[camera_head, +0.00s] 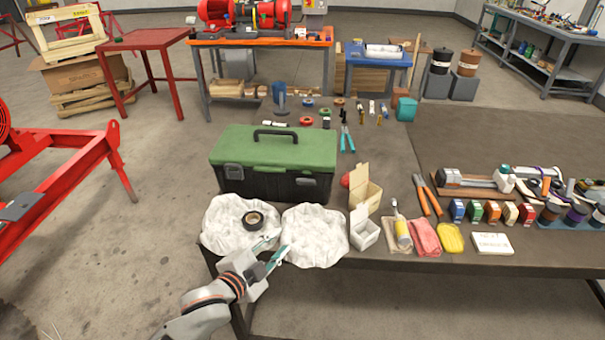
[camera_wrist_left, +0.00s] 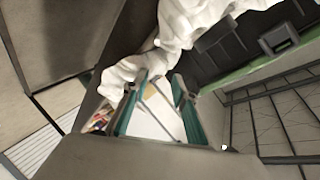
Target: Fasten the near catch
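The toolbox has a black body (camera_head: 285,187) and a green lid (camera_head: 300,148) that looks down, with a dark handle on top. A grey catch (camera_head: 233,172) shows at the left of its front; a darker one (camera_head: 307,183) is faint at the right. In the left wrist view a dark catch (camera_wrist_left: 279,38) shows on the black wall beside the green lid edge (camera_wrist_left: 262,66). I cannot tell whether either catch is fastened. My left gripper (camera_head: 280,243) is open and empty, in front of the toolbox by the white cloths. Its fingers show in the wrist view (camera_wrist_left: 156,98). My right gripper is not in view.
Two crumpled white cloths (camera_head: 225,236) (camera_head: 315,241) lie before the toolbox, one with a black tape roll (camera_head: 253,218). An open carton (camera_head: 366,190) and small white box (camera_head: 364,231) stand to the right. Pliers (camera_head: 347,138) lie behind. The bench front edge is below.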

